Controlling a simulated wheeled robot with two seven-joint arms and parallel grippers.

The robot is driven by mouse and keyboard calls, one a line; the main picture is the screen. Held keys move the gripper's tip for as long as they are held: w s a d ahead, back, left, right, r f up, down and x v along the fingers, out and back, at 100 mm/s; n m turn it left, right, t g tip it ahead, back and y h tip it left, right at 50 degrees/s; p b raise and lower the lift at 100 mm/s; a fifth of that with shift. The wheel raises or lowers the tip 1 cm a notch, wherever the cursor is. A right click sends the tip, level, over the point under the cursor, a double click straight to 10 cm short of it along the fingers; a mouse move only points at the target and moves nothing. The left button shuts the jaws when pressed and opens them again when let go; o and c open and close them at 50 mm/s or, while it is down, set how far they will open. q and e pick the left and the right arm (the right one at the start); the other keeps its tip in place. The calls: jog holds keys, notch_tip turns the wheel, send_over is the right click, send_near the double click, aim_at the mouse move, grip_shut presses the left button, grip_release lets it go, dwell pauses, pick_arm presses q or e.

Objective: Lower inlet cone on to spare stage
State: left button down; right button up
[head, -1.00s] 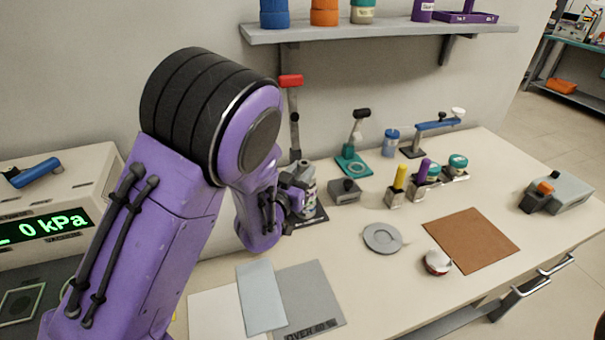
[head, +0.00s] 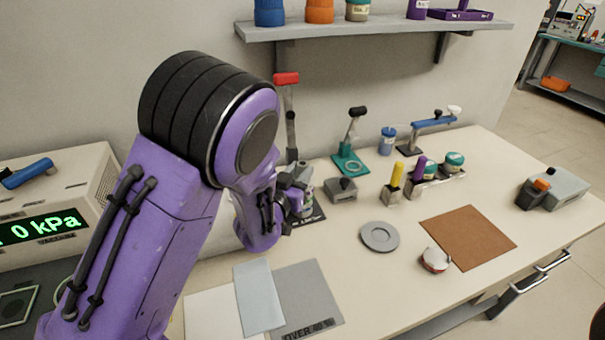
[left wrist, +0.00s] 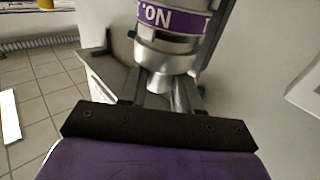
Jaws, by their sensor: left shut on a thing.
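My left gripper (head: 292,195) is at the back of the bench, partly hidden by my own wrist. In the left wrist view its two fingers (left wrist: 160,96) are shut on a silver cone-shaped part (left wrist: 164,58), which I take to be the inlet cone. A grey cylinder with a purple "NO." label (left wrist: 172,18), seen upside down, is right beside the cone in that view. My right gripper is out of view.
A post with a red top (head: 287,79) stands behind the gripper. A grey block (head: 342,190), a teal stand (head: 350,165) and holders with coloured handles (head: 393,187) are to the right.

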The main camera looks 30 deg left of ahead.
pick_arm(q)
jog(key=shift+f, duration=0.15)
jog(key=c, duration=0.7)
grip_release()
jog(key=shift+s+f, duration=0.1)
jog(key=shift+s, duration=0.25)
jog(key=s+p, duration=0.2)
jog(key=s, duration=0.1)
jog(key=s+p, duration=0.2)
jog(key=s, duration=0.1)
jog(key=s+p, duration=0.2)
jog(key=s, duration=0.1)
jog(key=shift+s+d, duration=0.35)
jog(key=shift+s, duration=0.05)
